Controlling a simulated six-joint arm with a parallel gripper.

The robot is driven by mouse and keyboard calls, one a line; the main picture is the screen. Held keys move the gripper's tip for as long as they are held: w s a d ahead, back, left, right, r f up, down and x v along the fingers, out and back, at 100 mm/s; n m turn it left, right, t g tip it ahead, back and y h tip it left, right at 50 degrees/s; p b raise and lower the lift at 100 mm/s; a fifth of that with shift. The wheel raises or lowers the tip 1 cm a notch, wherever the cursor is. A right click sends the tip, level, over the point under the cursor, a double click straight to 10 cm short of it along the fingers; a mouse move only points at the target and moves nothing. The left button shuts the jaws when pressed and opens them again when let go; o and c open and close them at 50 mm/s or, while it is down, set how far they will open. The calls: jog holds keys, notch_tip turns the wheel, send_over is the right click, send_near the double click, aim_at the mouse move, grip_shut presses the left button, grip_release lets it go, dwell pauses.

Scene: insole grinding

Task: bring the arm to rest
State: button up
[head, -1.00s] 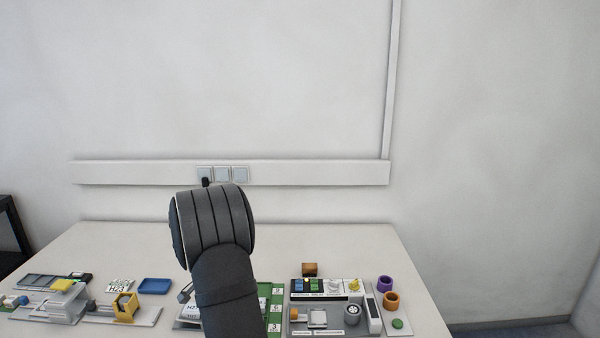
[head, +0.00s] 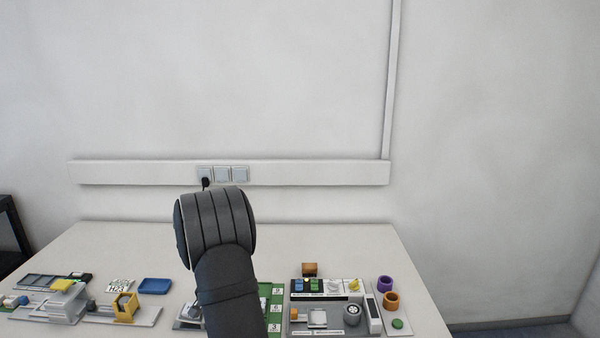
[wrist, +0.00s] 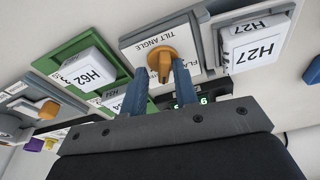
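My gripper (wrist: 162,78) shows in the wrist view with its two blue fingers apart and nothing between them that I can see held. An orange knob (wrist: 162,60) on a white panel marked "TILT ANGLE" (wrist: 148,35) lies beyond the fingertips; I cannot tell how far off it is. In the head view my dark arm rises in the middle over the table (head: 330,240), and my gripper is hidden there.
In the wrist view, white blocks marked H62 (wrist: 88,70) and H27 (wrist: 250,45) sit on either side. In the head view a grey station (head: 345,320), purple ring (head: 385,284), orange ring (head: 391,301) and blue tray (head: 155,286) stand on the table. The table's back strip is clear.

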jog(key=shift+n, duration=0.8)
dwell(0.8)
notch_tip(320, 180, up, 9)
jog(key=m, duration=0.4)
jog(key=shift+w+a+f, duration=0.1)
jog(key=shift+f, duration=1.4)
jog(key=shift+w+a+f, duration=0.1)
jog(key=shift+f, duration=1.35)
jog(key=shift+s+a, duration=0.15)
jog(key=shift+s, duration=0.2)
jog(key=shift+f, duration=1.7)
jog(key=shift+r, duration=0.15)
